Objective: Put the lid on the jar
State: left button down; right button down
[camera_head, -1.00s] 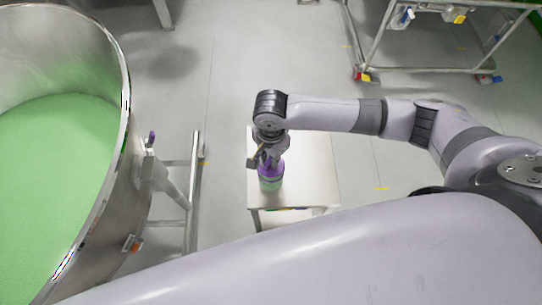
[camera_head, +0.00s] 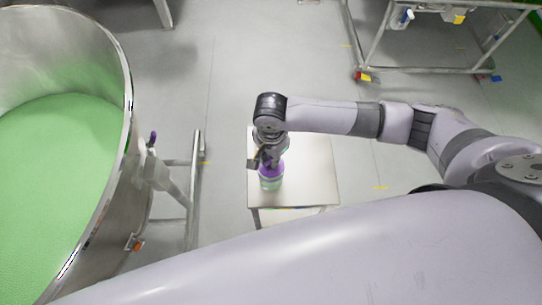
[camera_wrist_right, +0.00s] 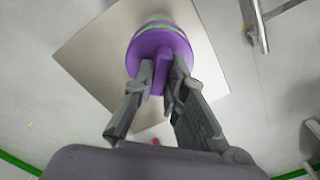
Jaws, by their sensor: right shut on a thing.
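The purple lid (camera_head: 271,169) sits over the top of the green-striped jar (camera_head: 270,184), which stands upright on a small pale table (camera_head: 308,175). In the right wrist view the lid (camera_wrist_right: 160,42) covers most of the jar (camera_wrist_right: 158,19), and only a green-edged strip shows beyond it. My right gripper (camera_head: 267,161) is above the lid, pointing down. In the wrist view its fingers (camera_wrist_right: 161,80) are shut on the lid's knob. Whether the lid is fully seated cannot be told. My left gripper is out of view.
A large steel vessel (camera_head: 125,150) holding green powder (camera_head: 55,170) stands at the left, with a metal frame (camera_head: 196,180) beside it. A wheeled steel rack (camera_head: 420,70) stands at the back right. The table right of the jar is clear.

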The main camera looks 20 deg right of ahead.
jog(key=shift+f, duration=1)
dwell(0.3)
jog(key=c, duration=1.5)
grip_release()
jog(key=shift+c, duration=0.2)
jog(key=shift+r, duration=0.1)
notch_tip(320, 180, up, 12)
